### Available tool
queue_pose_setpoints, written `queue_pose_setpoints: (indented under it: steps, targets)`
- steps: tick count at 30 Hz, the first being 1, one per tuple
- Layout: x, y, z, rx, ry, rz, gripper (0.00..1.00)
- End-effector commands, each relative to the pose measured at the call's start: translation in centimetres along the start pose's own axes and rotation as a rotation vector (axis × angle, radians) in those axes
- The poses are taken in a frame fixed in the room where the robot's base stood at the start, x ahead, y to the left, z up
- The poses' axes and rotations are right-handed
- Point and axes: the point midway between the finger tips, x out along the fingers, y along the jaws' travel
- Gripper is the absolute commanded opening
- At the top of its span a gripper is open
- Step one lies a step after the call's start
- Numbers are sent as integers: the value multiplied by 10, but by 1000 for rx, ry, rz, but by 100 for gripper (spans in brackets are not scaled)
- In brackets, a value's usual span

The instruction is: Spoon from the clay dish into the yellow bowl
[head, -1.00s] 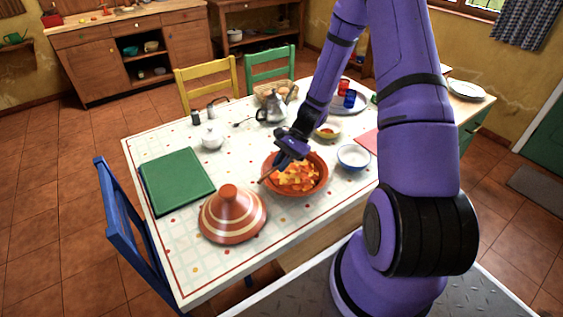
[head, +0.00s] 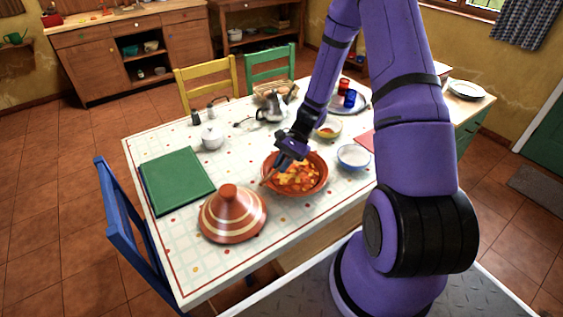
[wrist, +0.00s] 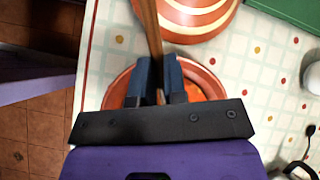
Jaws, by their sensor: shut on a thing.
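The clay dish (head: 323,182) is a round terracotta dish filled with orange and yellow stew, near the front middle of the table. My gripper (head: 278,165) is over its left side, pointing down. It is shut on a wooden spoon (head: 266,178), whose handle sticks out past the dish's left rim. In the wrist view the spoon (wrist: 149,25) runs up from between my blue fingers (wrist: 159,78). The spoon's other end is hidden by my gripper. The yellow bowl (head: 328,134), small with reddish contents, sits behind and to the right of the dish.
A striped conical clay lid (head: 232,215) stands left of the dish. A blue-and-white bowl (head: 354,157) is to the right. A green folder-like board (head: 177,180), white sugar pot (head: 212,138) and metal teapot (head: 272,109) stand around. The tablecloth between dish and sugar pot is clear.

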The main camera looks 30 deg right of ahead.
Motion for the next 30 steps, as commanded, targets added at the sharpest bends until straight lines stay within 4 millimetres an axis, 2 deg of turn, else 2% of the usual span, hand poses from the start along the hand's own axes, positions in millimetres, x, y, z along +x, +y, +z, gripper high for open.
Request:
queue_pose_setpoints:
  steps: [30]
  targets:
    - [42, 12, -38, 1, -1, 0, 0]
